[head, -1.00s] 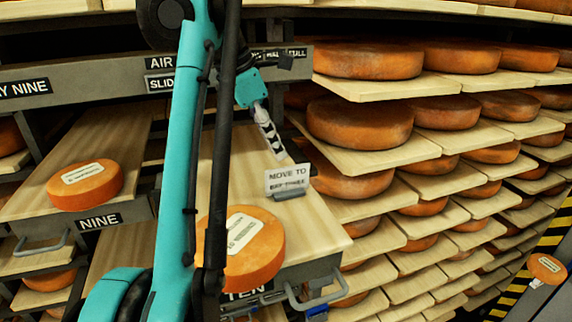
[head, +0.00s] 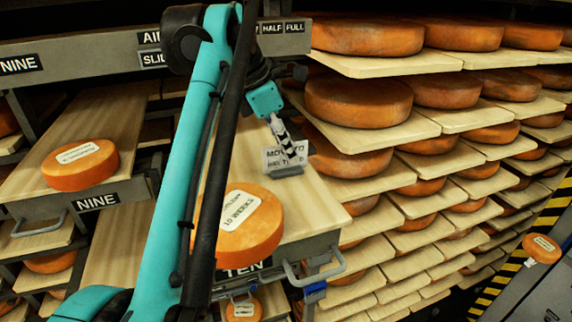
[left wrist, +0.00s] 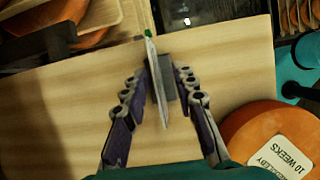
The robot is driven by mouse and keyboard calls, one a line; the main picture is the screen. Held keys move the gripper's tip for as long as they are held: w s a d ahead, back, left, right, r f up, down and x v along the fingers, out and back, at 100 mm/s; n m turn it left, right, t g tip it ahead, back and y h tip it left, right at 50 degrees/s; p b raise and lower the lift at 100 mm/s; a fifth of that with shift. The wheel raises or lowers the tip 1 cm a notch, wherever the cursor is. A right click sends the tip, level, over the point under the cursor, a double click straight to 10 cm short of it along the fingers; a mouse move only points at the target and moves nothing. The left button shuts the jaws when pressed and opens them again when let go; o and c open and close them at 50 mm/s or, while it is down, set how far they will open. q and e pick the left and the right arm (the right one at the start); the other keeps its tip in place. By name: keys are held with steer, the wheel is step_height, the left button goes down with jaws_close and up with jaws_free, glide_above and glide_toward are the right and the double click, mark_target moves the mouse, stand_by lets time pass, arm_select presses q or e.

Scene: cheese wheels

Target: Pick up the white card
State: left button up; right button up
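The white card (head: 270,161), with dark lettering, stands upright in a small grey holder (head: 287,171) on a wooden board. My left gripper (head: 291,152) is at the card and covers part of its lettering in the head view. In the left wrist view the card (left wrist: 157,90) shows nearly edge-on between the two fingers of the left gripper (left wrist: 160,76). The fingers are apart, with a visible gap on the right side of the card; contact on the left cannot be told. My right gripper is not in view.
An orange cheese wheel (head: 255,226) labelled 10 WEEKS sits on the same board (head: 318,214), close to my left arm. Another wheel (head: 80,166) lies on the board marked NINE. Shelves of cheese wheels (head: 358,101) stand close on the right.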

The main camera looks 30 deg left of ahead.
arm_select(q)
steer(key=shift+w+a+f, duration=0.1)
steer(key=shift+w+a, duration=0.05)
steer(key=shift+w, duration=0.05)
steer(key=shift+s+f, duration=0.15)
stand_by(0.5)
jaws_close()
